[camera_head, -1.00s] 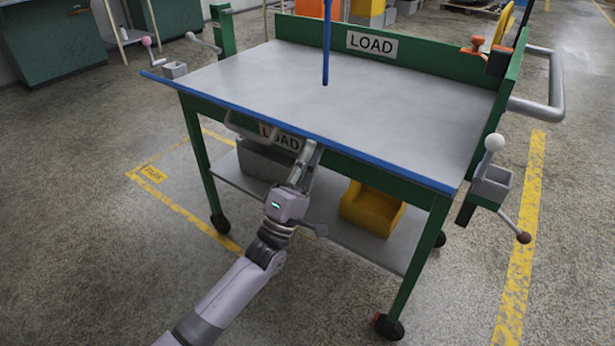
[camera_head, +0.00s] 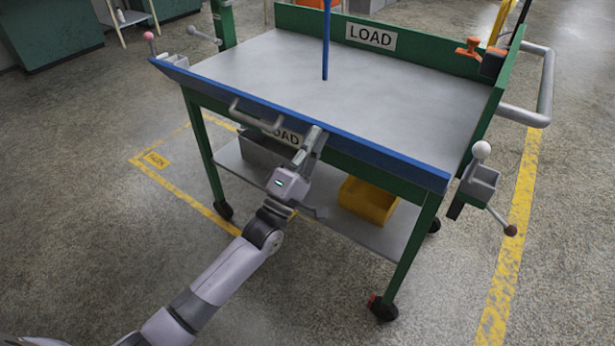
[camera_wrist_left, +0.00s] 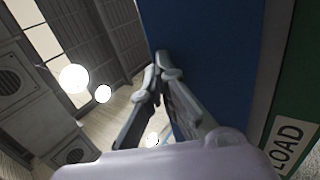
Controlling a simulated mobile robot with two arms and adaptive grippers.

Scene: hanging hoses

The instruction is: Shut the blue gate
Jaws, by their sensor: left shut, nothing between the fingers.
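The blue gate (camera_head: 380,158) is a long flap along the near edge of the green cart, with a grey bar handle (camera_head: 255,119) below its left part. It is tilted up, with its outer face towards me. My left gripper (camera_head: 318,132) is shut and empty, at the middle of that face. In the left wrist view the gate (camera_wrist_left: 205,30) fills the upper middle, and the closed fingertips of my left gripper (camera_wrist_left: 163,62) are against or very close to it; contact is hard to tell. My right gripper is not in view.
The cart's grey top (camera_head: 270,70) is bare except for a hanging blue hose (camera_head: 326,45) over it. Ball-ended levers stick out at the right corner (camera_head: 483,180) and left corner (camera_head: 175,60). A yellow bin (camera_head: 367,200) sits on the lower shelf. The floor in front is clear.

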